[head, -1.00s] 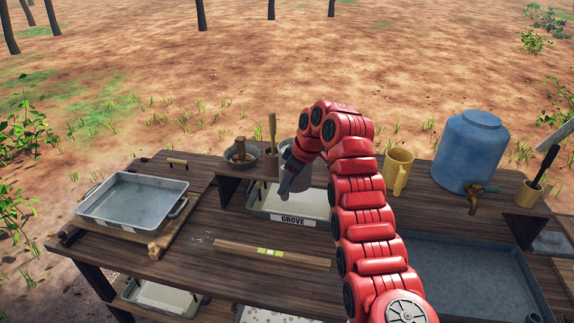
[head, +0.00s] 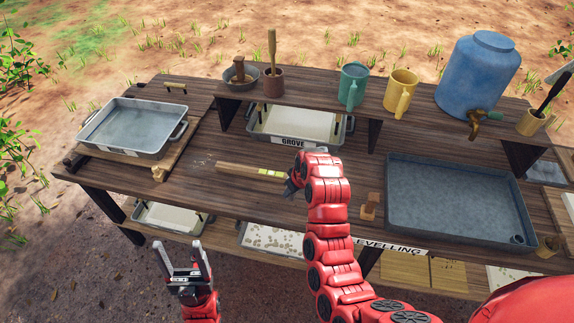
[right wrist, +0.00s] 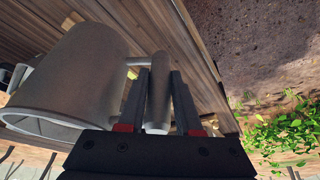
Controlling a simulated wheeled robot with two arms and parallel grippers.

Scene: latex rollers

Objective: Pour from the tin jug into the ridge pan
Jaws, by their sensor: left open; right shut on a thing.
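The grey tin jug (right wrist: 80,75) fills the left of the right wrist view, tilted in the picture with its rim at lower left. My right gripper (right wrist: 160,75) is shut on its upright handle bar. In the head view the right gripper (head: 291,187) is largely behind my red arm, over the middle of the table, and I cannot make out the jug there. A grey pan (head: 178,133) on a wooden board at the table's left may be the ridge pan; its front label is unreadable. My left gripper (head: 185,265) is open and empty in front of the table.
A pan labelled GROVE (head: 300,142) sits under the raised shelf. A wooden stick (head: 238,170) lies mid-table. On the shelf stand a teal mug (head: 352,85), a yellow mug (head: 401,92) and a blue barrel (head: 478,75). A large grey tray (head: 460,200) fills the right.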

